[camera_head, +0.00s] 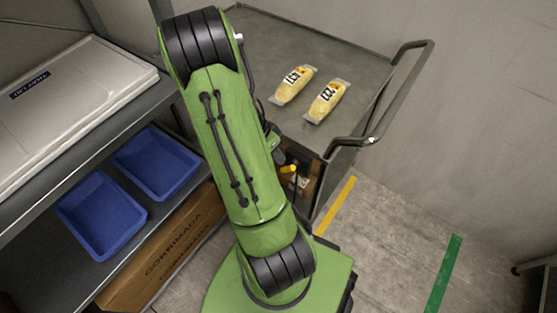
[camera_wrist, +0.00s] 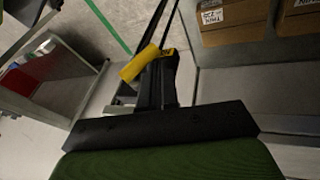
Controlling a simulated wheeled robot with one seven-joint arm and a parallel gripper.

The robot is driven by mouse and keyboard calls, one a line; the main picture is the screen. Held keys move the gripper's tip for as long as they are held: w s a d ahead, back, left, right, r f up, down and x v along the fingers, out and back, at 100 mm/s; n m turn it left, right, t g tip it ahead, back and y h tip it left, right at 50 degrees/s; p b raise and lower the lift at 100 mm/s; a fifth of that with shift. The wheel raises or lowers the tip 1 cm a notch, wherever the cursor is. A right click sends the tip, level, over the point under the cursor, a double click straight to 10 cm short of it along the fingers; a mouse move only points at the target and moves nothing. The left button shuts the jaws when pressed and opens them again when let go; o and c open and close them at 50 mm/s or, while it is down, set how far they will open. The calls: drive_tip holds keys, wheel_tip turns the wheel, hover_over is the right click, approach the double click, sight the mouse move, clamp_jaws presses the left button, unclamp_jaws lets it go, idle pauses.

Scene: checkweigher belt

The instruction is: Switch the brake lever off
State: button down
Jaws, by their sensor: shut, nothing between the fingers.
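The brake lever's yellow handle (camera_wrist: 138,64) shows in the wrist view, beside and partly in front of my gripper (camera_wrist: 160,62). The black fingers are shut and empty, and their tips are close to the handle; I cannot tell whether they touch it. In the head view a small yellow handle (camera_head: 288,169) shows at the near side of the grey cart (camera_head: 335,45), just right of my green arm. My arm hides most of the lever's mount, and the gripper itself is hard to make out there. I cannot tell the lever's setting.
Two yellow packs, marked 431 (camera_head: 294,85) and 227 (camera_head: 327,101), lie on the cart top. A bent rail handle (camera_head: 425,65) juts from its right side. Blue trays (camera_head: 100,215) and a cardboard box (camera_head: 165,255) sit on the left rack.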

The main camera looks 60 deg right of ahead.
sight(282, 169)
drive_tip(key=shift+s+a+f, duration=0.15)
drive_tip(key=shift+s+f, duration=0.05)
drive_tip(key=shift+s, duration=0.1)
drive_tip(key=shift+w+f+g, duration=0.15)
drive_tip(key=shift+f+g, duration=0.3)
drive_tip(key=shift+g, duration=0.75)
drive_tip(key=f+g, duration=0.1)
drive_tip(key=g, duration=0.1)
drive_tip(key=f+n+g, duration=0.1)
drive_tip(key=g, duration=0.2)
drive_tip(key=f+g+b, duration=0.1)
drive_tip(key=g, duration=0.1)
drive_tip(key=shift+s+f+g+y, duration=0.15)
drive_tip(key=shift+s+g+y, duration=0.15)
drive_tip(key=shift+s+y, duration=0.1)
drive_tip(key=shift+s+f+b, duration=0.3)
drive_tip(key=shift+b, duration=0.2)
idle(0.5)
idle(1.1)
